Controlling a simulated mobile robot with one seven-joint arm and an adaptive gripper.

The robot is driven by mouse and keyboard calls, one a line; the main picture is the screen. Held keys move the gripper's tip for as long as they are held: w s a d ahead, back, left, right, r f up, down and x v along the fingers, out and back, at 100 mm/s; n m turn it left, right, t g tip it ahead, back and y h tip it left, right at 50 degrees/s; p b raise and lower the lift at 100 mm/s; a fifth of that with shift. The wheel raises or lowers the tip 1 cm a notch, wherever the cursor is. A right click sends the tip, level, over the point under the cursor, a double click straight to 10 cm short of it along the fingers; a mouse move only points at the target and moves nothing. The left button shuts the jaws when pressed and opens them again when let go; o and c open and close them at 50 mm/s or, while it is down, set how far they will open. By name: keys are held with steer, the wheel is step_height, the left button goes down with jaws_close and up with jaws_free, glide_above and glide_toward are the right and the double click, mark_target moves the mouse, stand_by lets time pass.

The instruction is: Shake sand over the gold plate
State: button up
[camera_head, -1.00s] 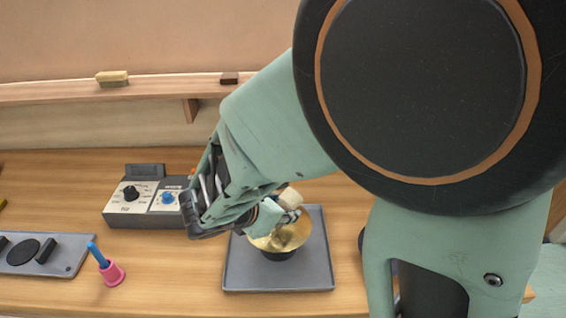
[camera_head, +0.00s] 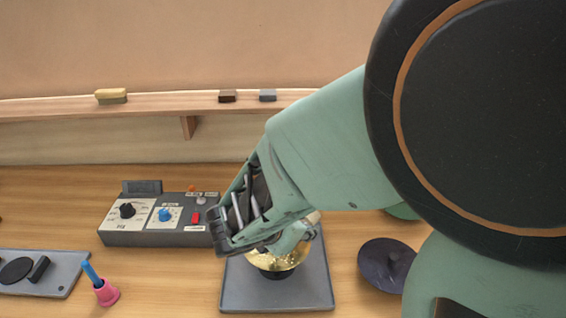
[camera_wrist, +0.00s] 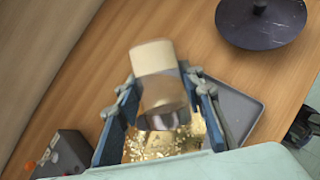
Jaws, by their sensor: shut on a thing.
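The gold plate (camera_head: 270,262) stands on a dark base on a grey tray (camera_head: 325,285); my gripper partly covers it in the head view. In the wrist view the gold plate (camera_wrist: 190,140) lies below my fingers, and its surface looks speckled with grains. My gripper (camera_wrist: 163,98) is shut on a shaker (camera_wrist: 152,57) with a pale tan end and a darker band. The shaker is over the plate's edge in the wrist view. In the head view my gripper (camera_head: 295,240) hides most of the shaker.
A control box with knobs (camera_head: 165,215) stands left of the tray. A dark round disc (camera_head: 388,265) lies to the right. A pink cup with a blue stick (camera_head: 106,293) and a grey panel (camera_head: 45,272) are at the left. A shelf (camera_head: 150,105) runs along the back.

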steer(key=shift+r+p, duration=0.45)
steer(key=shift+p, duration=0.55)
steer(key=g+y+p, duration=0.1)
steer(key=p, duration=0.2)
steer(key=r+g+y+p, duration=0.1)
steer(key=p, duration=0.3)
steer(key=shift+d+m+g, duration=0.1)
steer(key=shift+m+g, duration=0.2)
steer(key=shift+g, duration=0.1)
steer(key=shift+f+y+b, duration=0.4)
steer(key=shift+r+g+y, duration=0.15)
steer(key=shift+g+y, duration=0.15)
steer(key=shift+g, duration=0.2)
steer(key=shift+w+r+m+g+y, duration=0.15)
steer(key=shift+r+g+y, duration=0.15)
steer(key=shift+g+y, duration=0.45)
steer(key=shift+s+r+m+g+y, duration=0.15)
steer(key=shift+r+g+y, duration=0.1)
steer(key=shift+g+y, duration=0.45)
steer(key=shift+w+r+g+y, duration=0.1)
steer(key=shift+r+g+y, duration=0.1)
steer(key=shift+g+y, duration=0.45)
steer(key=shift+r, duration=0.1)
